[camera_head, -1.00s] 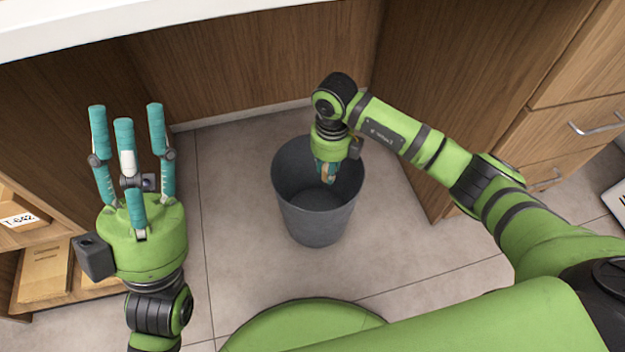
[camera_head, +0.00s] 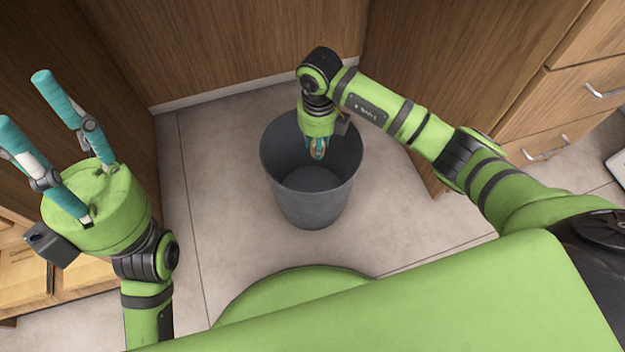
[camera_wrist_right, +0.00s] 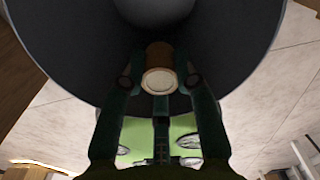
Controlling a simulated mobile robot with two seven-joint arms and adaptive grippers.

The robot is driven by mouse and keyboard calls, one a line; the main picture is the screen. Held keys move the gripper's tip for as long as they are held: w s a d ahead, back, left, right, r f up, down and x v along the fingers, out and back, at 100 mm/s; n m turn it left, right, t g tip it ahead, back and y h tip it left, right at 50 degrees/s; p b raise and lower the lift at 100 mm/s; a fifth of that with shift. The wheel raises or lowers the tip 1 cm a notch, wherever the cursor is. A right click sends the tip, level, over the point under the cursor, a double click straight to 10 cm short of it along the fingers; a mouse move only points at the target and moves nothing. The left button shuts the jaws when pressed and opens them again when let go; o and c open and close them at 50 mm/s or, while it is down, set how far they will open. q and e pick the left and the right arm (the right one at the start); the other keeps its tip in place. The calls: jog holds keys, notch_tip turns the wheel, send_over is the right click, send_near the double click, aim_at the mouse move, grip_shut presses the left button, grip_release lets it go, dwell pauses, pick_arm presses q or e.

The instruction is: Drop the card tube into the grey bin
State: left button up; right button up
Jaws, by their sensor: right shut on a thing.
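The grey bin (camera_head: 312,203) stands on the floor in the middle of the head view, its mouth open upward. My right gripper (camera_head: 317,152) points down over the bin's mouth, near its back rim. It is shut on the card tube (camera_wrist_right: 158,75), a brown tube whose pale round end faces the camera in the right wrist view. In the head view only a small brown bit of the tube shows between the fingers. The dark bin wall (camera_wrist_right: 75,40) surrounds the tube in the wrist view. My left gripper (camera_head: 35,105) is open and empty at the left, away from the bin.
Wooden counter panels (camera_head: 240,45) stand behind the bin and to both sides. Drawers with metal handles (camera_head: 547,148) are at the right. A low wooden shelf (camera_head: 25,275) is at the left. The tiled floor (camera_head: 215,190) around the bin is clear.

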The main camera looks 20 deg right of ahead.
jog(key=o, duration=0.8)
jog(key=shift+o, duration=0.2)
notch_tip(320, 180, up, 12)
dwell(0.5)
